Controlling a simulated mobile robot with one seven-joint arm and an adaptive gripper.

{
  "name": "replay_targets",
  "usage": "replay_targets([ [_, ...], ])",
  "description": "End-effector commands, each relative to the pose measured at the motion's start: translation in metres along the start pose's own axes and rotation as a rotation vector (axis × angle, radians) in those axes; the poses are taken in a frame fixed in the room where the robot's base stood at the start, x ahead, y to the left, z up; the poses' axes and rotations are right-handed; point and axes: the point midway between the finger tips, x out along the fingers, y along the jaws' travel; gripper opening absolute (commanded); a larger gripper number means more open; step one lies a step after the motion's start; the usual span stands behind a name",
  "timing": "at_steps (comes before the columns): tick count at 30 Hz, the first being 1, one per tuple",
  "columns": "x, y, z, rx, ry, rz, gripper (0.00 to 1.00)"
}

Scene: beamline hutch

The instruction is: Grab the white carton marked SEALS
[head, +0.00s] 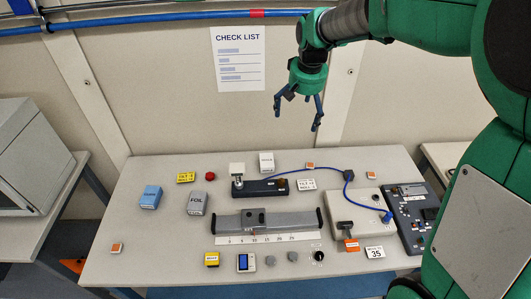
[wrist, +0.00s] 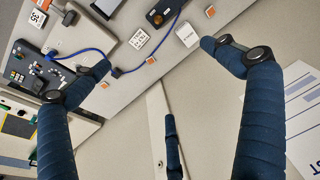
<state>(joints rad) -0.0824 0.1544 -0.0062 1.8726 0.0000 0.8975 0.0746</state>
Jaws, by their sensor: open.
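A small white carton (head: 266,162) with small dark print on its front stands near the back edge of the table, left of centre; the print is too small to read. It also shows in the wrist view (wrist: 187,36), close to the tip of the right finger. My gripper (head: 298,113) is open and empty, with its fingers spread. It hangs well above the table's back edge, a little right of the carton, and does not touch it. The fingers also show in the wrist view (wrist: 155,62).
A black stage (head: 262,187) bearing a white block stands just in front of the carton. A blue cable (head: 322,171) runs right to a beige box (head: 352,206). A blue box (head: 151,197) and a grey FOIL box (head: 197,204) stand left. The wall rises behind.

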Motion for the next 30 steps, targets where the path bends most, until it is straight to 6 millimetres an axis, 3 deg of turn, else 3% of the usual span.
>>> replay_targets([
  [6, 0.046, -0.011, -0.039, -0.002, -0.04, 0.001, 0.99],
  [15, 0.117, -0.028, -0.083, -0.003, -0.09, 0.003, 0.99],
  [30, 0.255, -0.055, -0.128, -0.006, -0.173, 0.01, 0.99],
])
